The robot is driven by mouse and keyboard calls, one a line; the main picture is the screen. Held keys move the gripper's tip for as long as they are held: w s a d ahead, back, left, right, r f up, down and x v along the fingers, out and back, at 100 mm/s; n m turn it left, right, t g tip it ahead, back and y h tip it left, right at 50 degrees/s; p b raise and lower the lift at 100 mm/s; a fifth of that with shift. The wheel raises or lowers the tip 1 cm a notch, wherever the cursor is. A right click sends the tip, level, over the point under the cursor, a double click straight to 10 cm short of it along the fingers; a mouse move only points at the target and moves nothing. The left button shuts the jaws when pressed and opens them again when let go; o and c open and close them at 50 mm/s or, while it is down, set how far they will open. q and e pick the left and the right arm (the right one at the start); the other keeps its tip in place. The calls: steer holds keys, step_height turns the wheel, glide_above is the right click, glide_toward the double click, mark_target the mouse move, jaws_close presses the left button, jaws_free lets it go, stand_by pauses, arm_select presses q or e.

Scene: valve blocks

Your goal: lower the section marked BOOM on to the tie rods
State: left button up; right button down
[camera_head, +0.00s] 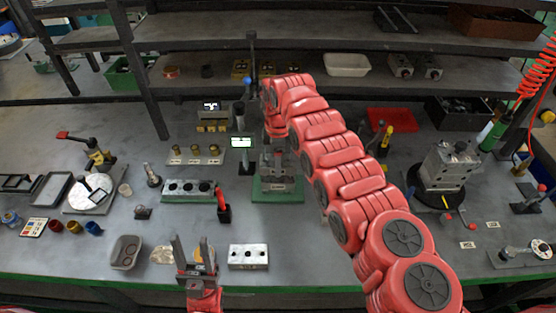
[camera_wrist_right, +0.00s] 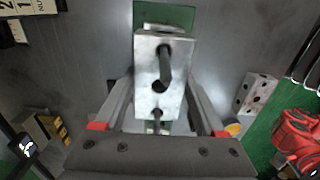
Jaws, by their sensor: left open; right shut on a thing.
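My right gripper (camera_wrist_right: 160,104) is shut on a grey metal block (camera_wrist_right: 150,78), with one finger on each side of it. No marking on the block is readable. A dark rod (camera_wrist_right: 166,62) shows at one hole in its top face; I cannot tell how far the block sits down on it. Below is the green base plate (camera_wrist_right: 178,15), which the head view also shows (camera_head: 262,196) in the middle of the bench, with grey metal parts (camera_head: 279,184) on it partly hidden by my right arm.
A drilled metal block (camera_head: 248,257) lies right of my left gripper. A three-hole block (camera_head: 188,189) and a red-handled tool (camera_head: 222,207) stand left of the base plate. A metal assembly (camera_head: 447,166) on a black disc stands at right. Shelves (camera_head: 230,72) cross the back.

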steer(key=shift+f+b, duration=0.6)
steer(key=shift+f, duration=0.25)
jaws_free()
step_height(320, 180, up, 8)
steer(key=shift+a+f+b, duration=0.1)
steer(key=shift+a+b, duration=0.05)
steer(key=shift+b, duration=0.65)
step_height(320, 180, up, 10)
steer(key=p, duration=0.7)
